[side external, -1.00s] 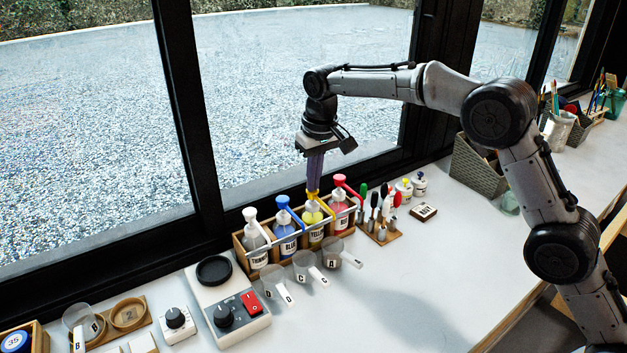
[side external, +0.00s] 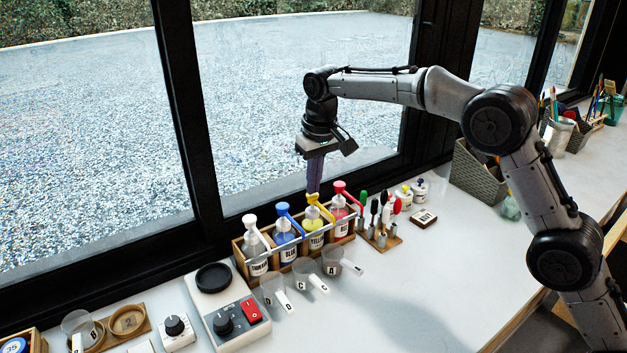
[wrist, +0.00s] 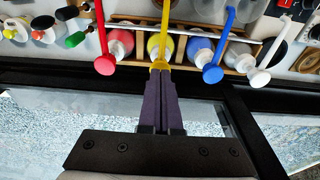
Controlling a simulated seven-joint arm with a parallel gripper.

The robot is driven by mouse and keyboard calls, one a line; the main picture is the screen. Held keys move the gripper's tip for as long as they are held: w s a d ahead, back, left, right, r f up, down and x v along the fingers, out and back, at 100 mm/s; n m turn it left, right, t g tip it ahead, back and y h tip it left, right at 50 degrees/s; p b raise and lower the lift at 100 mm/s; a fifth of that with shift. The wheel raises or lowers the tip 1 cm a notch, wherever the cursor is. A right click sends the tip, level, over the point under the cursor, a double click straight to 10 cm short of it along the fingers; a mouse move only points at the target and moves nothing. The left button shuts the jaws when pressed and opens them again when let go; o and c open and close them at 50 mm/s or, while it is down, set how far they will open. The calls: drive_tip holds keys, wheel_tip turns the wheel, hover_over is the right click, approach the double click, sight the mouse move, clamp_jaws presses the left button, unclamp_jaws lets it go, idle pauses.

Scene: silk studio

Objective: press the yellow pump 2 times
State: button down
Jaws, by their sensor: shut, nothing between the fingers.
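The yellow pump (side external: 312,199) tops a bottle of yellow paint (side external: 316,233) in a wooden rack (side external: 240,250), between the blue and red pump bottles. My gripper (side external: 313,190) is shut and empty, pointing straight down with its purple fingers right at the top of the yellow pump. In the wrist view the fingertips (wrist: 160,72) meet the pump's yellow head (wrist: 160,63) in the picture; I cannot tell whether they touch. The pump head looks raised, about level with its neighbours. Part of it is hidden behind the fingers.
The blue pump (side external: 283,209) and red pump (side external: 340,187) stand close on either side, with the white pump (side external: 249,220) at the left end. Clear cups (side external: 332,262) sit in front. The window is close behind the rack. The bench at the right front is clear.

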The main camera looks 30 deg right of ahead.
drive_tip(key=shift+f, duration=0.9)
idle(0.4)
drive_tip(key=shift+r, duration=1.05)
drive_tip(key=shift+r, duration=1.55)
